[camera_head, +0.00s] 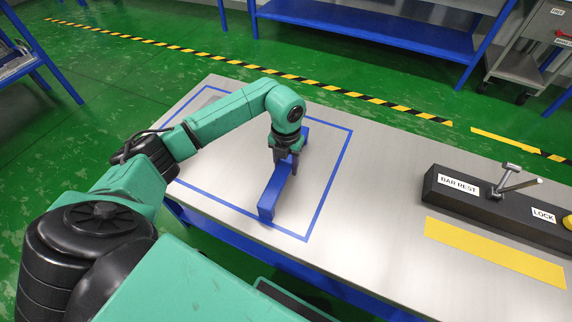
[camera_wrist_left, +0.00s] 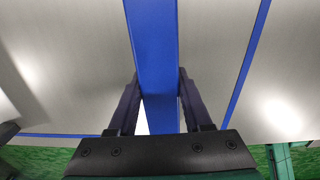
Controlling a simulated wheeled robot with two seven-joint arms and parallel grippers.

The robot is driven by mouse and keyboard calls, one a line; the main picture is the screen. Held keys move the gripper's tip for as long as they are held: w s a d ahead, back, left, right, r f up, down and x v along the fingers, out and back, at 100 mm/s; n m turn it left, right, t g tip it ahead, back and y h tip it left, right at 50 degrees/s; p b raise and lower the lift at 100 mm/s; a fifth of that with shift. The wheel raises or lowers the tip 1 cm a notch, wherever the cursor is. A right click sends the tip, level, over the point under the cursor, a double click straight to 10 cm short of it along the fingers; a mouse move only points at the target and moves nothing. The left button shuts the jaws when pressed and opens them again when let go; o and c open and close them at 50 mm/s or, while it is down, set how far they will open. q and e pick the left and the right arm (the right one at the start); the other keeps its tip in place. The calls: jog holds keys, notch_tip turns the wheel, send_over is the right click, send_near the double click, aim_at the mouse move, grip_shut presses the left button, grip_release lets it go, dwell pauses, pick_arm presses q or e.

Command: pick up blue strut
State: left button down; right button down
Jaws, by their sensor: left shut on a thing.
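The blue strut (camera_head: 268,201) is a long blue bar inside the blue taped outline on the left part of the table. My left gripper (camera_head: 287,158) points down over it and is shut on it partway along its length. The gripper hides the part of the strut between its fingers. In the left wrist view the strut (camera_wrist_left: 153,50) runs away between the two dark fingers of the left gripper (camera_wrist_left: 158,95). I cannot tell whether the strut still touches the table. My right gripper is in neither view.
A black block (camera_head: 470,207) labelled BAR REST and LOCK, with a metal handle (camera_head: 508,182), stands on the right of the table (camera_head: 370,215). A yellow strip (camera_head: 490,252) lies in front of it. The table between outline and block is clear.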

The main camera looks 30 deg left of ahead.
aim_at(286, 162)
pick_arm(q)
jog(key=shift+r, duration=0.15)
